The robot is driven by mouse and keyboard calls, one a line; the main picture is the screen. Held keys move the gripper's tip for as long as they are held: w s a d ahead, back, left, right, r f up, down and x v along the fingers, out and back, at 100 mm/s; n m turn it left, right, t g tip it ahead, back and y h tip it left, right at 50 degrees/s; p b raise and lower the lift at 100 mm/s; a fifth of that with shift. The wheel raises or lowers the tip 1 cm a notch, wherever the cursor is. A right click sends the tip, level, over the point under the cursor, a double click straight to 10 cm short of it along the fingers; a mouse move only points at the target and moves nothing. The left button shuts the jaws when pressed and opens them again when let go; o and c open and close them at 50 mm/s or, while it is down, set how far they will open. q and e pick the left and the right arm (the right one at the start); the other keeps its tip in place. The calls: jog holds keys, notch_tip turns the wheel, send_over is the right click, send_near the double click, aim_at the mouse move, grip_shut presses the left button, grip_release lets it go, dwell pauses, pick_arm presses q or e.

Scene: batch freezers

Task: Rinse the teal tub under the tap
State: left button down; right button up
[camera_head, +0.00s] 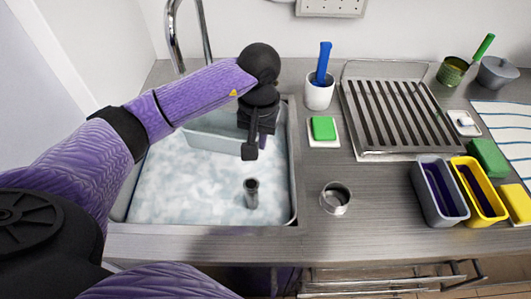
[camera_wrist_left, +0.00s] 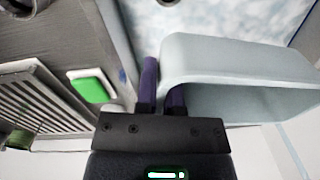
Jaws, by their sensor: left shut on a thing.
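The pale teal tub (camera_head: 210,139) is in the sink area in the head view, partly hidden behind my left arm. In the left wrist view the tub (camera_wrist_left: 235,52) fills the right side, its open side showing. My left gripper (camera_head: 256,146) is shut on the tub's wall; in the left wrist view its fingers (camera_wrist_left: 163,92) stand on either side of that wall. The tap (camera_head: 173,40) rises behind the sink at the left; its lower part is hidden by my arm. No running water can be made out. My right gripper is not in view.
The sink (camera_head: 292,190) has a mottled whitish floor or water and a dark upright tube (camera_head: 251,193). Right of it are a green sponge (camera_head: 323,128), a white cup with a blue tool (camera_head: 319,95), a metal ring (camera_head: 335,198), a drying rack (camera_head: 358,120) and grey (camera_head: 431,200) and yellow (camera_head: 487,207) tubs.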

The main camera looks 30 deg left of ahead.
aim_at(223, 133)
pick_arm(q)
jog(key=w+a+f+b, duration=0.1)
jog(key=w+a+b, duration=0.3)
jog(key=a, duration=0.1)
jog(key=shift+w+a+f+b, duration=0.2)
jog(key=shift+w+b, duration=0.1)
jog(key=shift+b, duration=0.1)
jog(key=shift+w+d, duration=0.1)
jog(key=shift+w+d, duration=0.3)
jog(key=shift+w, duration=0.05)
jog(key=shift+s+a, duration=0.1)
dwell(0.3)
